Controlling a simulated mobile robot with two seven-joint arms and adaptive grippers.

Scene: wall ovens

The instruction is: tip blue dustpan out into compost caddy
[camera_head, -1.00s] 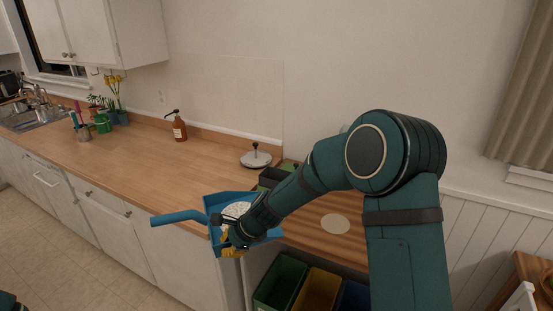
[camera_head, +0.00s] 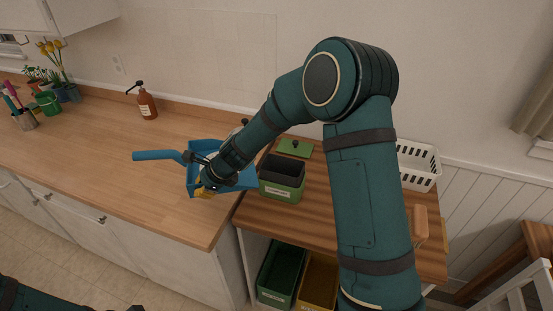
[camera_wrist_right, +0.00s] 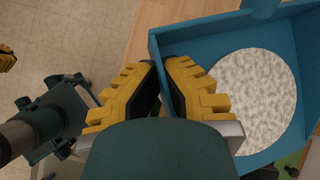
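The blue dustpan (camera_head: 198,180) is over the wooden counter's front edge, left of the compost caddy, its handle pointing left. It also shows in the right wrist view (camera_wrist_right: 215,38), with a round, white speckled mass (camera_wrist_right: 252,95) lying in it. My right gripper (camera_head: 203,188) is shut on the dustpan's side wall; its yellow fingers (camera_wrist_right: 163,88) pinch the edge. The compost caddy (camera_head: 281,190), green with a dark liner, stands open on the counter to the right of the dustpan. Part of my left gripper (camera_wrist_right: 6,58) shows at the wrist view's left edge; its opening is not visible.
A green lid (camera_head: 295,148) lies behind the caddy. A white basket (camera_head: 418,166) stands at the right, beyond my right arm. Green (camera_head: 281,275) and yellow (camera_head: 318,282) bins sit below the counter. A brown soap bottle (camera_head: 147,104) stands back left. The left counter is mostly clear.

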